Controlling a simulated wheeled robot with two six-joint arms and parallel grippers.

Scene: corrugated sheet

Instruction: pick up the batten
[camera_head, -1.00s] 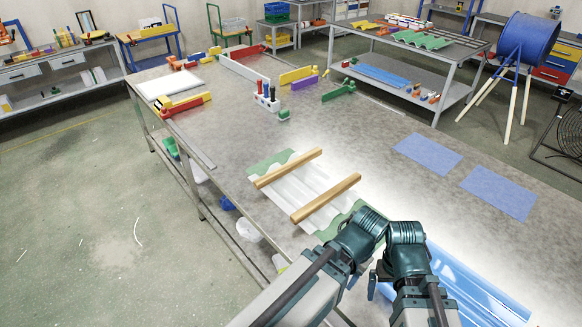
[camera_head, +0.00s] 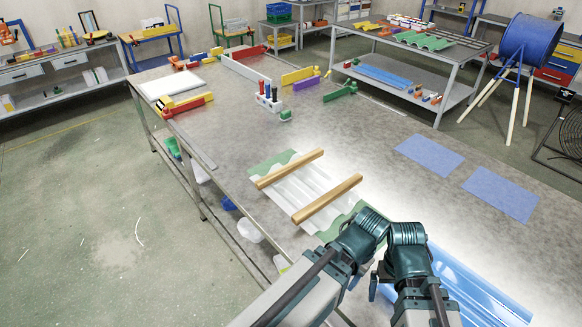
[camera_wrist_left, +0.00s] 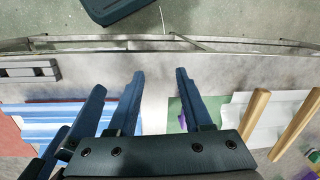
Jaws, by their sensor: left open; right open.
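Two wooden battens, a far one (camera_head: 290,168) and a near one (camera_head: 327,198), lie apart and roughly parallel across a white corrugated sheet (camera_head: 290,190) on the table. Both battens also show at the right of the left wrist view, one here (camera_wrist_left: 255,113) and one here (camera_wrist_left: 297,126). My left gripper (camera_wrist_left: 160,74) is open, with nothing between its fingers, to the side of the battens. In the head view its fingers are mostly hidden by the arm. My right gripper (camera_head: 374,285) is open near it, right of the near batten; its fingers are partly hidden.
Green sheet (camera_head: 266,163) shows at the white sheet's ends. A blue corrugated sheet (camera_head: 470,292) lies at the right, close to my arms. Two blue mats (camera_head: 428,154) lie farther back. A tool holder (camera_head: 269,101) and coloured blocks stand at the far end.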

